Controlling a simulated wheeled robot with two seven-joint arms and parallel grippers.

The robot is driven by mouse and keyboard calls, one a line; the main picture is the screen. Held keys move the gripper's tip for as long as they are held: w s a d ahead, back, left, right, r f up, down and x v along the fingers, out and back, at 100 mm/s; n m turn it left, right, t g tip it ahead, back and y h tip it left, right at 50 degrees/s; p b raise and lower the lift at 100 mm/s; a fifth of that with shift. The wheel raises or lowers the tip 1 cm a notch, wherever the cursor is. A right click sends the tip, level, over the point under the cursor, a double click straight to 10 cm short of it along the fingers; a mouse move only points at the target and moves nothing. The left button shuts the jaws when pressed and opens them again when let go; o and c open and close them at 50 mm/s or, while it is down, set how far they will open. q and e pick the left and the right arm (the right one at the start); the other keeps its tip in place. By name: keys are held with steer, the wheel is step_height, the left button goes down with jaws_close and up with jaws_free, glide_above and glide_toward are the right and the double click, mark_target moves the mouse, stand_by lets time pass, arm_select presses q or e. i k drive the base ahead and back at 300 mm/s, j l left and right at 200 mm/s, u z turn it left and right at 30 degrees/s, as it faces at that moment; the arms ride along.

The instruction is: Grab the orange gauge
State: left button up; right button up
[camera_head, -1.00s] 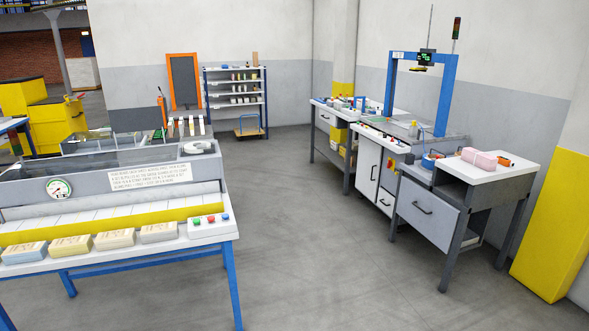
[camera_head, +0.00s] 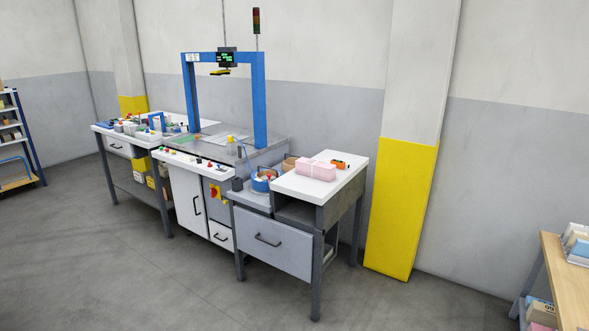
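A small orange device with a dark face, which looks like the orange gauge (camera_head: 340,164), lies on the white top of the grey side table (camera_head: 300,187) at the right end of the workbench row. It is beside a pink wrapped bundle (camera_head: 316,170), towards the wall. It is too small to read any detail on it. Neither of my grippers shows in the view, and the table is some distance away across the floor.
A strapping machine with a blue arch (camera_head: 259,100) stands left of the table. A yellow-painted pillar (camera_head: 400,210) stands behind on the right. A wooden table (camera_head: 565,270) is at the right edge. The grey floor (camera_head: 150,280) in front is clear.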

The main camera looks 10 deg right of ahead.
mark_target(341, 164)
steer(key=i+l+z, duration=0.1)
steer(key=i+l, duration=0.2)
steer(key=i+l+z, duration=0.15)
steer(key=i, duration=0.3)
steer(key=i+l+z, duration=0.1)
steer(key=i+l, duration=0.25)
steer(key=i+l+u, duration=0.1)
steer(key=i+l, duration=0.5)
steer(key=i+l+u, duration=0.1)
steer(key=i+l, duration=1.05)
steer(key=l, duration=0.25)
steer(key=j+u, duration=0.05)
